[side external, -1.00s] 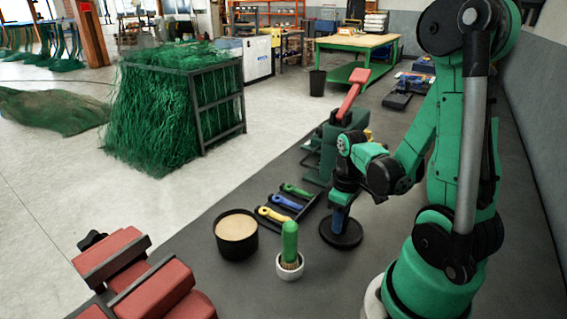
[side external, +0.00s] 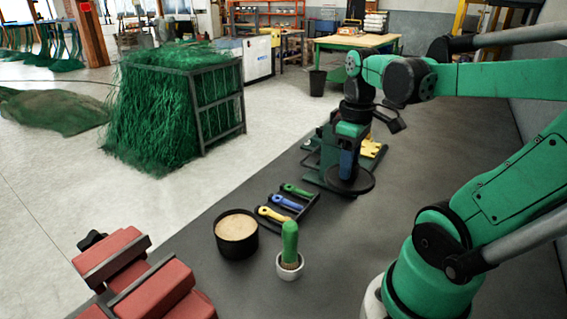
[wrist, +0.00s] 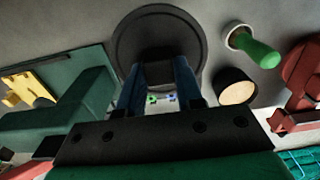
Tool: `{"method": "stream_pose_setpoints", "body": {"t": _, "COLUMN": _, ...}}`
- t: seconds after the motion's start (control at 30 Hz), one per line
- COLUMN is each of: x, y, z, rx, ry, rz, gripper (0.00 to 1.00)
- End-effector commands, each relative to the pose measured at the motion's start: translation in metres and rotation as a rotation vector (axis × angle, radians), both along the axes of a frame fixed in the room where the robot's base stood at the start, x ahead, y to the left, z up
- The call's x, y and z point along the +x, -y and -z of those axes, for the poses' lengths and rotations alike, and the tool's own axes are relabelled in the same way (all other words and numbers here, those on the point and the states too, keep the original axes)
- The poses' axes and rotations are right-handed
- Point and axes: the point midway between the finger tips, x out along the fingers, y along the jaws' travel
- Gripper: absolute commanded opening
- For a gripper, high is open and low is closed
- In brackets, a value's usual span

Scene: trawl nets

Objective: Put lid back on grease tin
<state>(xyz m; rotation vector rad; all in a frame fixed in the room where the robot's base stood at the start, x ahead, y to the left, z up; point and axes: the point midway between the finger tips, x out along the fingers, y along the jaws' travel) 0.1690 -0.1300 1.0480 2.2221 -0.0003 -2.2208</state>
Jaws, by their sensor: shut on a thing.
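The grease tin (side external: 222,243) is a round black tin, open at the top and filled with tan grease (side external: 238,225). It stands upright on the dark grey surface, and also shows at right in the wrist view (wrist: 222,94). The lid (side external: 362,185) is a flat black disc, seen large at the top of the wrist view (wrist: 125,45). My gripper (side external: 347,167) is shut on the lid from above; its two blue fingers (wrist: 158,88) flank the lid's middle. The lid is roughly level, behind and right of the tin and apart from it. The exact grip is partly hidden.
A green-handled brush (side external: 290,240) stands in a white cup (side external: 290,271) right of the tin. A black rack (side external: 311,207) with coloured-handled tools lies behind it. A red vise (side external: 140,275) is front left, and green equipment (side external: 318,178) stands beside my gripper.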

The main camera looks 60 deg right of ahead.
Motion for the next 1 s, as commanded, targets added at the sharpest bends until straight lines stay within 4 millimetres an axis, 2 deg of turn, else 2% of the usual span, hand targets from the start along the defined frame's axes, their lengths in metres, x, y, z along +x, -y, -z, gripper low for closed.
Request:
{"method": "stream_pose_setpoints", "body": {"t": 0.2, "x": 0.000, "y": 0.000, "z": -0.041, "rx": 0.000, "ry": 0.000, "rz": 0.000, "gripper": 0.00}}
{"method": "stream_pose_setpoints", "body": {"t": 0.33, "x": 0.000, "y": 0.000, "z": -0.057, "rx": 0.000, "ry": 0.000, "rz": 0.000, "gripper": 0.00}}
{"method": "stream_pose_setpoints", "body": {"t": 0.47, "x": 0.004, "y": -0.001, "z": -0.065, "rx": 0.000, "ry": -0.001, "rz": -0.012, "gripper": 0.00}}
{"method": "stream_pose_setpoints", "body": {"t": 0.57, "x": 0.021, "y": -0.006, "z": -0.064, "rx": 0.000, "ry": 0.000, "rz": -0.061, "gripper": 0.00}}
{"method": "stream_pose_setpoints", "body": {"t": 0.67, "x": 0.051, "y": -0.020, "z": -0.057, "rx": 0.000, "ry": 0.000, "rz": -0.147, "gripper": 0.00}}
{"method": "stream_pose_setpoints", "body": {"t": 0.8, "x": 0.098, "y": -0.055, "z": -0.037, "rx": 0.000, "ry": 0.001, "rz": -0.293, "gripper": 0.00}}
{"method": "stream_pose_setpoints", "body": {"t": 0.9, "x": 0.124, "y": -0.085, "z": -0.022, "rx": 0.000, "ry": 0.001, "rz": -0.385, "gripper": 0.00}}
{"method": "stream_pose_setpoints", "body": {"t": 1.0, "x": 0.141, "y": -0.112, "z": -0.009, "rx": 0.000, "ry": 0.001, "rz": -0.455, "gripper": 0.00}}
